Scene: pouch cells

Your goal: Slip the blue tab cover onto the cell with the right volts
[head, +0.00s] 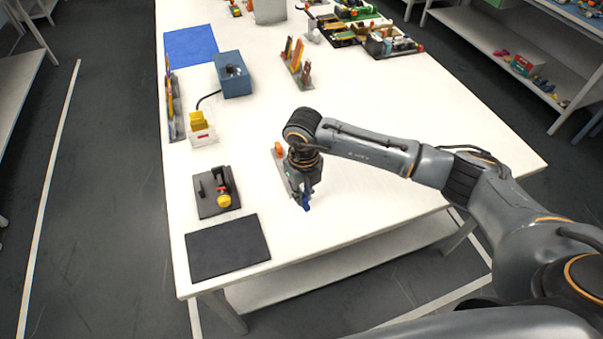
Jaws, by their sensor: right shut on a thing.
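My right gripper (303,193) points down over the front middle of the white table. It is shut on a small blue piece (307,206), which looks like the blue tab cover. A grey holder (283,168) with an orange piece (278,149) at its far end stands just behind the gripper and is partly hidden by it. Thin upright orange and brown pieces, possibly the pouch cells, stand in a rack (297,65) farther back. No volts reading is legible. My left gripper is not in view.
A black fixture (208,206) with a yellow knob and a black mat (228,247) lie front left. A blue box (233,76) is cabled to a yellow-and-white device (200,131). A long rack (177,125) lines the left edge. The table's front right is clear.

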